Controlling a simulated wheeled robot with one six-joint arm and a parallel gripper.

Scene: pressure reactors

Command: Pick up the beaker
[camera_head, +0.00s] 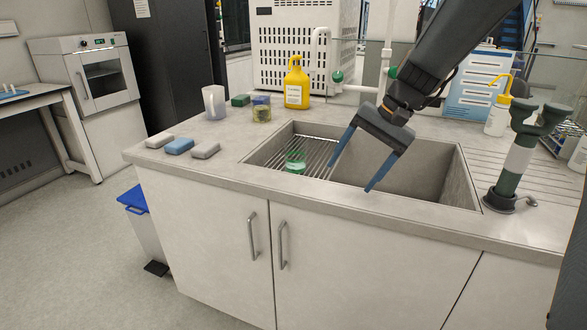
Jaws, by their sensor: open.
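A small clear beaker (295,162) with a green tint stands on the wire rack in the left part of the sink. My gripper (351,177) hangs over the sink to the right of the beaker, its two blue fingers spread apart and empty, pointing down and left. The fingers do not touch the beaker. A pale translucent jug (214,102) and a glass container (261,109) with a blue top and yellowish contents stand at the back left of the counter.
The sink (430,180) has raised walls around the beaker. Two grey sponges and a blue sponge (179,146) lie at the counter's left front. A yellow bottle (296,86) stands behind the sink. A green faucet fixture (509,183) stands at the right.

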